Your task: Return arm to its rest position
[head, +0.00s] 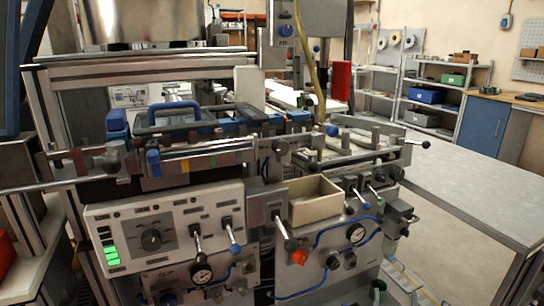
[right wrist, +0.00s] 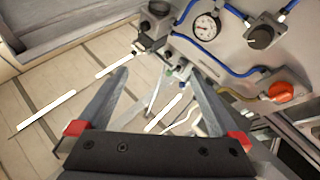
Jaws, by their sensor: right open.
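My right gripper (right wrist: 157,72) shows in the right wrist view with its two dark fingers spread apart and nothing between them. It hangs over the tiled floor in front of the machine's lower front. I cannot pick it out clearly in the head view. The machine (head: 165,225) fills the middle of the head view, with a dial panel, levers and metal rails. Its orange knob (right wrist: 281,91) and round gauge (right wrist: 206,27) lie up and to the right of my fingers, apart from them. My left gripper is not in view.
A cream open box (head: 315,200) sits on the machine's front. A grey table (head: 480,190) stands at right. Shelves (head: 435,95) with bins and a blue cabinet (head: 485,125) stand behind. Levers and blue hoses stick out from the machine's front. Floor between machine and table looks mostly free.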

